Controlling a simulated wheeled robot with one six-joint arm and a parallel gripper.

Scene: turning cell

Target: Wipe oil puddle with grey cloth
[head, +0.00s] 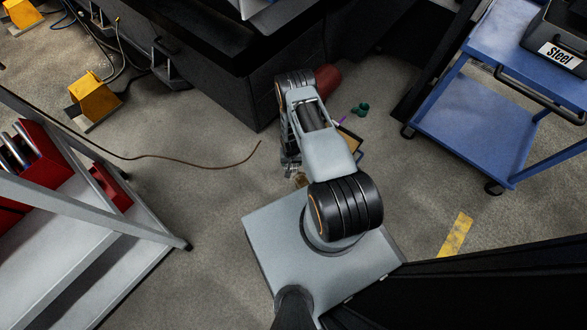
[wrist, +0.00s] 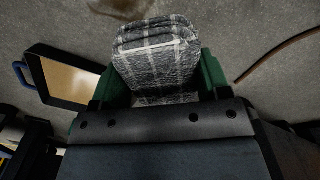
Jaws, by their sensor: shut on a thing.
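My gripper (wrist: 158,70) shows in the wrist view with its two green fingers on either side of a folded grey checked cloth (wrist: 160,50). It is shut on the cloth, which sticks out beyond the fingertips over the concrete floor. I cannot tell whether the cloth touches the floor. A brownish patch (wrist: 122,6), apparently the oil puddle, lies on the floor at the top edge, beyond the cloth and slightly left. It is partly cut off by the picture's edge. In the head view my arm hides most of the gripper and the cloth.
A dark tray (wrist: 62,76) with amber contents and a blue handle lies left of the gripper. A brown hose (wrist: 275,52) lies to the right; it crosses the floor in the head view (head: 190,162). A blue cart (head: 465,115) and a grey rack (head: 130,225) flank my base.

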